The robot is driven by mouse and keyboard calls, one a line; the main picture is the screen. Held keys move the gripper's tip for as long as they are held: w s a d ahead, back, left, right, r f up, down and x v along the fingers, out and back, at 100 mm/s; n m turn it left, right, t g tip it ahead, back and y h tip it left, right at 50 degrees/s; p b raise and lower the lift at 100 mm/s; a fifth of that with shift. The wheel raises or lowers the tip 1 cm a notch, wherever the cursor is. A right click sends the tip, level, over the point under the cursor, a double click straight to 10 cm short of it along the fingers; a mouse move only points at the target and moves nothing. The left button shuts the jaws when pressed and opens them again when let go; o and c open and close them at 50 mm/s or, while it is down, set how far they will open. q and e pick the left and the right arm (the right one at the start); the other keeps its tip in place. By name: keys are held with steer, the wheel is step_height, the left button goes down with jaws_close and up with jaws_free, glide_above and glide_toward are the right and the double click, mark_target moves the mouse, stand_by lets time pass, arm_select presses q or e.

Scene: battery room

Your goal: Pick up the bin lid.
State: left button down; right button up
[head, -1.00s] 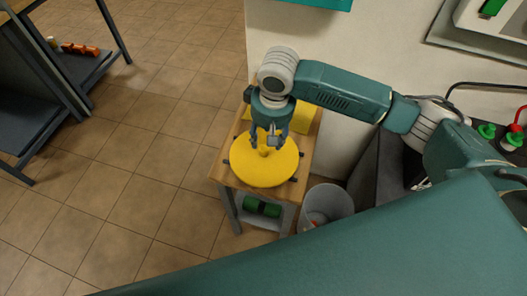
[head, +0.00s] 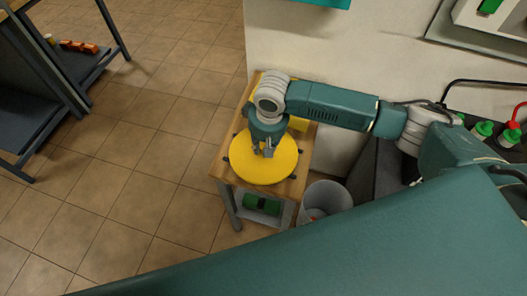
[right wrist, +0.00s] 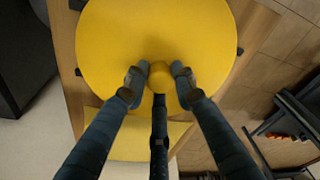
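The bin lid (head: 272,168) is a round yellow disc lying flat on a small wooden table. In the right wrist view the lid (right wrist: 155,35) fills the upper middle, with a round yellow knob (right wrist: 160,76) on it. My right gripper (head: 263,151) is above the lid, pointing down. The head view hides most of the knob behind the gripper. My left gripper is not in view.
The wooden table (head: 226,172) has small dark pegs around the lid and a green item (head: 262,204) on its lower shelf. A grey bin (head: 327,197) stands close on its right. A pale wall (head: 330,55) rises behind. Tiled floor to the left is open.

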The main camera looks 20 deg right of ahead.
jaws_close()
